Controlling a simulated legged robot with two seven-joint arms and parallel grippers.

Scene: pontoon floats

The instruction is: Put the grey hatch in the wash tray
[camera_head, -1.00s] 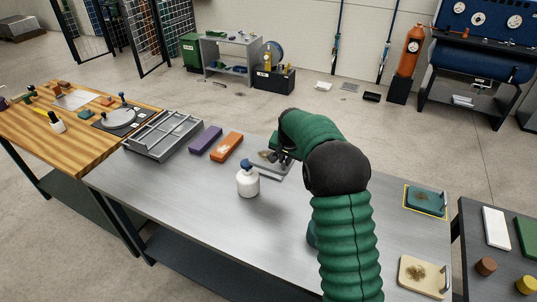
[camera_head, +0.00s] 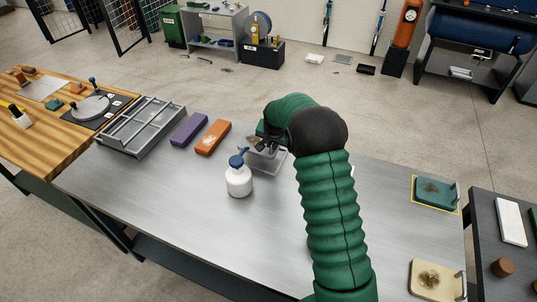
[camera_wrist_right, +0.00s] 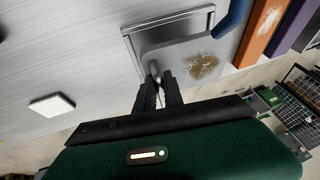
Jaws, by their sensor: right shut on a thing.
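The grey hatch (camera_wrist_right: 190,58), a flat plate with a brown dirt patch, is held by its handle in my right gripper (camera_wrist_right: 160,72). In the head view my right gripper (camera_head: 266,142) and arm cover much of the hatch (camera_head: 270,157). The hatch appears lifted and overlaps a metal frame (camera_wrist_right: 130,45) on the table. A grey tray with dividing bars (camera_head: 141,127), which looks like the wash tray, stands at the table's left end, apart from the gripper. My left gripper is not in view.
A white bottle with a blue pump (camera_head: 238,180) stands close by the gripper. Orange (camera_head: 213,138) and purple (camera_head: 189,129) blocks lie between hatch and tray. A teal hatch (camera_head: 434,192) and a cream hatch (camera_head: 428,280) lie at right. The front left of the table is clear.

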